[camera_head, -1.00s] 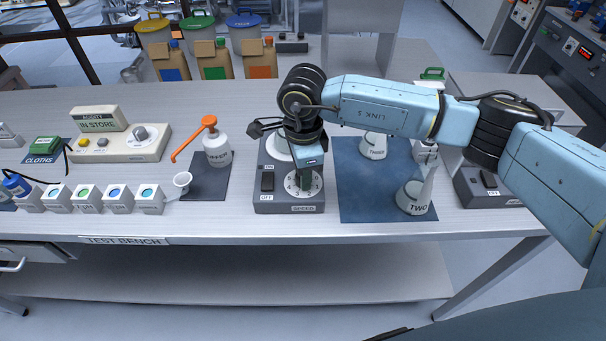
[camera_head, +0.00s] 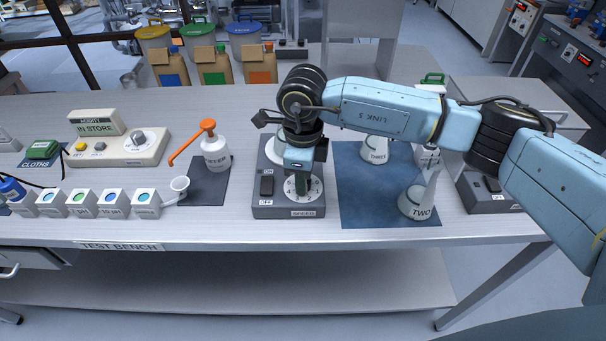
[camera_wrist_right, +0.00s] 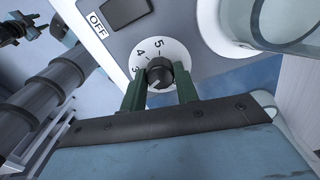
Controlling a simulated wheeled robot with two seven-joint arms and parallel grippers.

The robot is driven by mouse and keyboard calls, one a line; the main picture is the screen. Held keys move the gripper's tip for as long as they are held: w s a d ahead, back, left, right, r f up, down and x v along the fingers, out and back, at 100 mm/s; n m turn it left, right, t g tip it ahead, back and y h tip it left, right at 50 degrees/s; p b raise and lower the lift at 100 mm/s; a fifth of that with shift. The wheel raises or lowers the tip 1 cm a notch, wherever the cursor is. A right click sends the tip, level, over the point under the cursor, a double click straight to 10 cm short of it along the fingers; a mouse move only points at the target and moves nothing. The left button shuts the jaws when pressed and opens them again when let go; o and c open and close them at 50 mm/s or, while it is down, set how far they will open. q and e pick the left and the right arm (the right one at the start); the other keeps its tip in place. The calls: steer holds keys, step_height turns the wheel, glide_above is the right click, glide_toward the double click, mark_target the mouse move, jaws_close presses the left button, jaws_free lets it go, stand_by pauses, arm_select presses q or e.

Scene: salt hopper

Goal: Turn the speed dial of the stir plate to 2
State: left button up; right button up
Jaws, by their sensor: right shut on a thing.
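The grey stir plate (camera_head: 265,210) stands on the bench with its white speed dial (camera_head: 314,190) at the front right. My right gripper (camera_head: 303,185) comes down over the dial from above. In the right wrist view, its green fingers (camera_wrist_right: 160,78) are shut on the black dial knob (camera_wrist_right: 159,68), one on each side. The numbers 3, 4 and 5 show on the dial ring there. A pale mark on the knob points to the lower left, past the 3 side. The numbers behind the fingers are hidden. My left gripper is not in view.
The on/off switch (camera_head: 266,186) is left of the dial. A blue mat (camera_head: 360,208) with flasks, including flask TWO (camera_head: 418,201), lies to the right. A dark mat (camera_head: 205,190) with an orange-topped bottle (camera_head: 215,152) is to the left.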

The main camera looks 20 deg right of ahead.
steer(key=shift+r, duration=0.1)
steer(key=o, duration=1)
steer(key=shift+c, duration=0.2)
step_height(320, 180, up, 13)
steer(key=shift+r, duration=0.15)
